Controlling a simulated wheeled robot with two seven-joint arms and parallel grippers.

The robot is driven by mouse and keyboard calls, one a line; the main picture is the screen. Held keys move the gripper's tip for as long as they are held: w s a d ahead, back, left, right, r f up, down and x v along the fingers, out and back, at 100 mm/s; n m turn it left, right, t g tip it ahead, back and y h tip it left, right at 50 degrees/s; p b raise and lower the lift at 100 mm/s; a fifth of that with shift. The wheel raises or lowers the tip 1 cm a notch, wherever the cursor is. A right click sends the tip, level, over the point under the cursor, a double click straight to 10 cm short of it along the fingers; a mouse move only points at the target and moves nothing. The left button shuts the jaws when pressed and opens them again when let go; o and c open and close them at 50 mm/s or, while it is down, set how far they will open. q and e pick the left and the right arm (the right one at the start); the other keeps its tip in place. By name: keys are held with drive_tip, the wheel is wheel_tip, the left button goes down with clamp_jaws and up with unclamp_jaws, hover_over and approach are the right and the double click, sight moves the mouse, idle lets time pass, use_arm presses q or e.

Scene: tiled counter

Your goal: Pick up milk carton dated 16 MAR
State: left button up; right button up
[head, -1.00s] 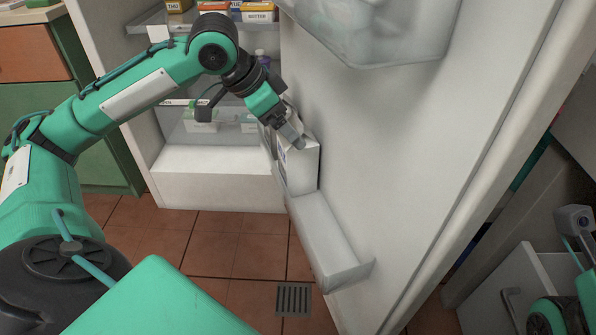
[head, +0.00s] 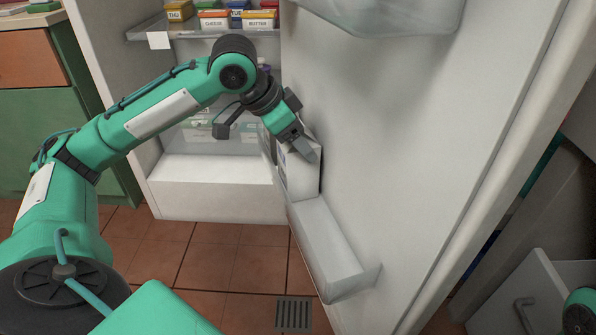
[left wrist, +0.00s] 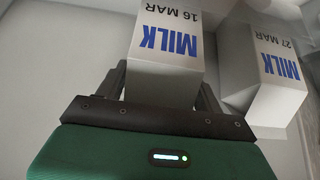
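The milk carton dated 16 MAR (left wrist: 168,55) is white with blue MILK lettering and fills the middle of the left wrist view. A second carton, dated 27 MAR (left wrist: 277,70), stands to its right. In the head view a white carton (head: 303,180) stands in the fridge door shelf, partly covered by my left gripper (head: 303,146). In the wrist view my left gripper (left wrist: 163,85) has a finger on each side of the 16 MAR carton, very close to it. The fingers look spread, and firm contact is not clear. My right gripper is out of view.
The open fridge door (head: 400,140) stands close to the right of my left gripper. The door shelf (head: 325,245) continues empty toward me. Inside the fridge, an upper shelf (head: 185,33) holds several food boxes. A clear door bin (head: 385,15) hangs above.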

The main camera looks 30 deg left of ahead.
use_arm(q)
clamp_jaws()
drive_tip(key=shift+r, duration=0.15)
